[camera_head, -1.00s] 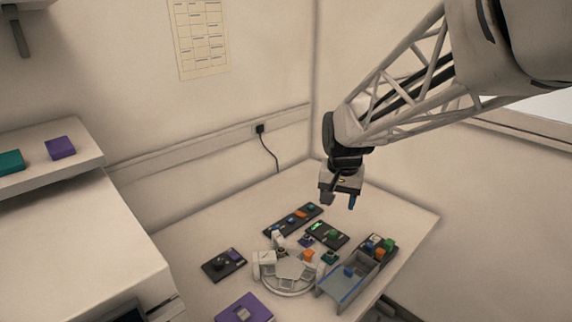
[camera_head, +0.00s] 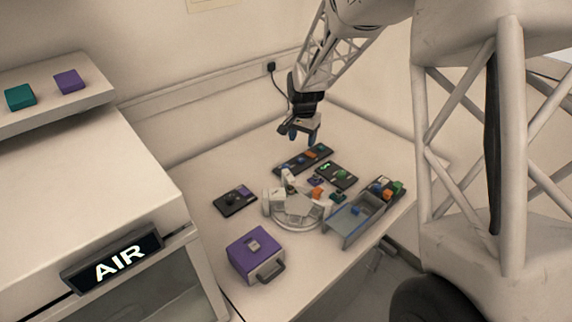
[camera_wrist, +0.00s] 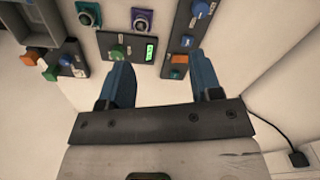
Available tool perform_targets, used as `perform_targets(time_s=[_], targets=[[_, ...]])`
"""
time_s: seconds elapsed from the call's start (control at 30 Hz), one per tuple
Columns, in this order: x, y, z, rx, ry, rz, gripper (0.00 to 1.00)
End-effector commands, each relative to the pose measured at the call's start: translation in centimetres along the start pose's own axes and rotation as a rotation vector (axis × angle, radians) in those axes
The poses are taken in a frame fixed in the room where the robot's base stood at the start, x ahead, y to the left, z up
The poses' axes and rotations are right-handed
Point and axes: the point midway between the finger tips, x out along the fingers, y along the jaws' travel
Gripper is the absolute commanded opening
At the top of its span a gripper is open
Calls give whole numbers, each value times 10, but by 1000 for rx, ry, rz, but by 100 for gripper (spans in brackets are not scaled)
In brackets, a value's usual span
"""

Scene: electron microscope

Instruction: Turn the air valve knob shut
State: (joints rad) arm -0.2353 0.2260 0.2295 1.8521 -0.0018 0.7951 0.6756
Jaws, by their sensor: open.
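No knob in view carries a readable air label, so I cannot tell for certain which is the air valve knob. A dark panel with a green knob (camera_wrist: 118,52) and a lit green display lies on the table; the panel also shows in the head view (camera_head: 337,175). A long dark panel (camera_head: 303,160) bears blue and orange controls; its blue knob (camera_wrist: 200,9) shows in the wrist view. A dark panel (camera_head: 235,201) with a dark round knob lies at the left. My gripper (camera_head: 302,137) is open and empty above the long panel; its blue fingers (camera_wrist: 158,62) point toward the panels.
A lit AIR sign (camera_head: 117,263) is on the white cabinet at left. A purple case (camera_head: 256,252) stands at the table's front. A round grey stage (camera_head: 298,212) and a grey tray (camera_head: 350,222) crowd the middle. The back right table is clear.

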Motion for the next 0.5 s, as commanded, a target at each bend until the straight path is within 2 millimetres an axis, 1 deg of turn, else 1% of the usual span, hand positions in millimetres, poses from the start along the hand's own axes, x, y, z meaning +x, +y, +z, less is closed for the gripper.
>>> perform_targets(time_s=[0.03, 0.3, 0.4, 0.5], targets=[[13, -10, -4, 7, -6, 4, 58], [68, -53, -21, 56, -22, 17, 58], [82, -64, -25, 69, -26, 21, 58], [93, -71, -28, 79, -29, 23, 58]])
